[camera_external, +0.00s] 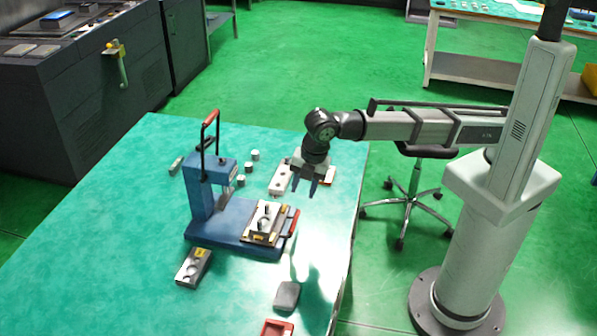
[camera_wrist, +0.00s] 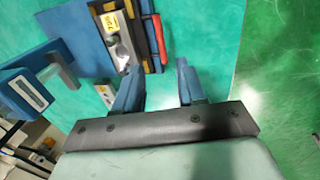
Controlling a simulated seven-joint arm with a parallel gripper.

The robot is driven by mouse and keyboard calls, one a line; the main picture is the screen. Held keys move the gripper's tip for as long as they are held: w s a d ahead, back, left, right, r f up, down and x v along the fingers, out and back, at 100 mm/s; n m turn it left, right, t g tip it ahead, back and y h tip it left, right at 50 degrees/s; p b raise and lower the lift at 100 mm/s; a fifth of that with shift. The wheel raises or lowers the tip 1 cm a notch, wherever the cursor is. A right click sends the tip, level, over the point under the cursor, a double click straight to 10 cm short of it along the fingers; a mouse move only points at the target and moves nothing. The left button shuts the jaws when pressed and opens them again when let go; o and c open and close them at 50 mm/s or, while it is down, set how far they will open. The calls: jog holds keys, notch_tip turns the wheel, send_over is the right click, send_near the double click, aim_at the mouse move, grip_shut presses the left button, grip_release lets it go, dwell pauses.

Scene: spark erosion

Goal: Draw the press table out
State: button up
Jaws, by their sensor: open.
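The blue press (camera_external: 207,195) stands on the green-topped bench with its red-tipped lever (camera_external: 211,118) raised. Its press table (camera_external: 262,238) is a plate at the right end of the press base, with a red handle (camera_external: 294,222) on its right edge. A metal block (camera_external: 266,215) lies on the plate. My gripper (camera_external: 304,194) is open and empty, pointing down above the bench, behind and above the handle. In the wrist view, the red handle (camera_wrist: 159,38) and press table (camera_wrist: 150,62) lie beyond my open fingers, apart from them.
A labelled metal block (camera_external: 193,267) lies in front of the press. A grey block (camera_external: 287,295) and a red tray (camera_external: 277,328) are near the front edge. Several small cylinders and a light plate (camera_external: 280,178) lie behind. The bench right of the handle is clear.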

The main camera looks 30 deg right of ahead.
jog(key=shift+s+d+r, duration=0.1)
jog(key=shift+r, duration=0.6)
jog(key=shift+s+d+r, duration=0.1)
jog(key=shift+r, duration=0.55)
